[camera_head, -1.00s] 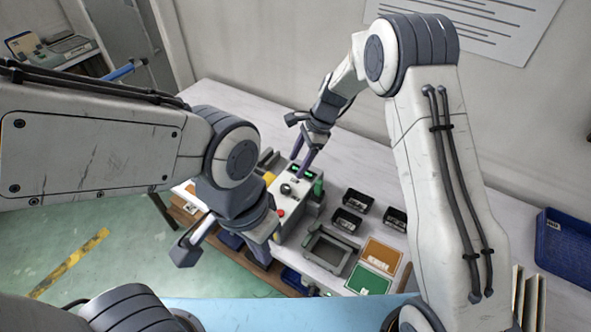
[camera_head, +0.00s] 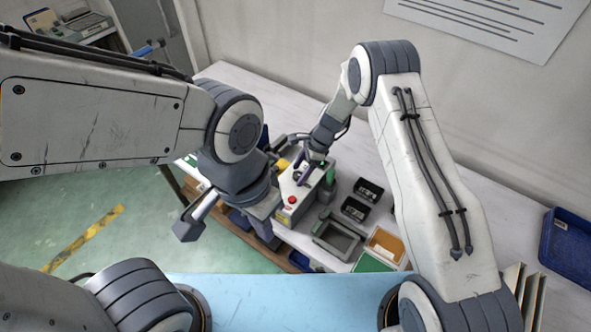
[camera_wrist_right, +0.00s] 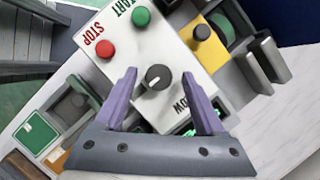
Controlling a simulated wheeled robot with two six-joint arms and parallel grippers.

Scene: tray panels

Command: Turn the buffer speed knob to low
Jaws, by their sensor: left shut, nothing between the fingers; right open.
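The control box (camera_head: 297,207) stands on the bench with a red button on top. In the right wrist view its white panel (camera_wrist_right: 120,65) carries a dark round knob (camera_wrist_right: 157,77) with a white pointer mark pointing down and left. A partly covered label reading LOW (camera_wrist_right: 180,106) is printed beside it. My right gripper (camera_wrist_right: 160,84) is open, with its purple fingers on either side of the knob; I cannot tell whether they touch it. In the head view the right gripper (camera_head: 303,177) is over the box. My left gripper (camera_head: 268,235) is shut and empty, left of the box.
Black bins (camera_head: 355,209), a grey tray (camera_head: 337,240) and an orange panel (camera_head: 386,244) lie to the right. A blue crate (camera_head: 568,245) is far right.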

